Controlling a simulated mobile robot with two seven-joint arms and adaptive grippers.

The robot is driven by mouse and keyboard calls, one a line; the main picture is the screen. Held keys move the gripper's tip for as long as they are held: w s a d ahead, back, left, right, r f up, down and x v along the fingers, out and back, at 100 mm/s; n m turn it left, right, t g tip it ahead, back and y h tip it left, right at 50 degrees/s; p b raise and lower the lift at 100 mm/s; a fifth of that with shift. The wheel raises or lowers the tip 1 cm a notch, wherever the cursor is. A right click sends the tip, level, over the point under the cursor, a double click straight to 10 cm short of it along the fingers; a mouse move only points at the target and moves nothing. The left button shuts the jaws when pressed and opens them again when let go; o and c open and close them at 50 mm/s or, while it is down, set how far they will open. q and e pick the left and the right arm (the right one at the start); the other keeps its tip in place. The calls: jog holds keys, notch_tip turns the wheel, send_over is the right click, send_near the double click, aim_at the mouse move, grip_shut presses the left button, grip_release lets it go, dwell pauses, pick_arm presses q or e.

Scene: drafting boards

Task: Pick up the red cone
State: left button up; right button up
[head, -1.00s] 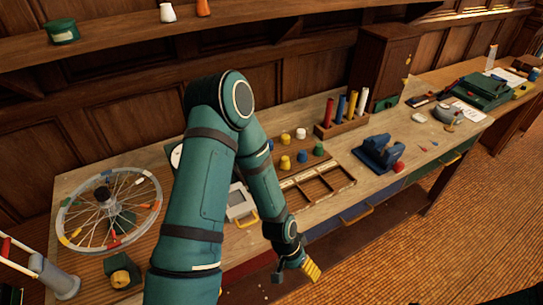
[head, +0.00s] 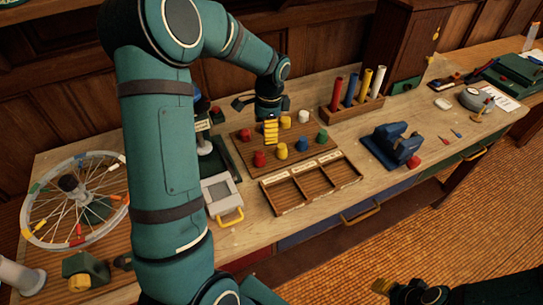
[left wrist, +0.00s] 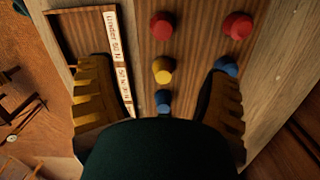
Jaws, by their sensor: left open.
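Two red pieces stand on the wooden board: a front one (head: 259,159) and another red one (head: 245,135) behind it. Two red pieces also show at the top of the left wrist view, one near the middle (left wrist: 162,26) and one at the right (left wrist: 237,25). My left gripper (head: 270,133) is open and points down over the board, apart from the pieces. Its fingers (left wrist: 155,72) frame a yellow piece (left wrist: 163,69) and a blue one (left wrist: 163,99) in the left wrist view. My right gripper (head: 384,287) is at the bottom edge, its jaw state unclear.
Yellow (head: 282,151), blue (head: 302,144), green (head: 322,136) and white (head: 303,116) pieces stand close by on the board. A compartment tray (head: 290,208) lies in front. A blue vise (head: 392,145) and a rack (head: 350,113) with coloured tubes stand to the right.

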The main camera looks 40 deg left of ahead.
aim_at(260, 154)
pick_arm(q)
jog(key=f, duration=0.2)
jog(key=a+f, duration=0.1)
jog(key=f, duration=0.1)
jog(key=s+f+b, duration=0.1)
jog(key=f, duration=0.2)
jog(key=shift+a+f, duration=0.1)
jog(key=shift+a, duration=0.2)
jog(key=f, duration=0.4)
jog(key=shift+s+d+b, duration=0.1)
jog(key=shift+s+b, duration=0.2)
jog(key=shift+f, duration=0.65)
jog(key=shift+s, duration=0.1)
jog(key=c, duration=1.3)
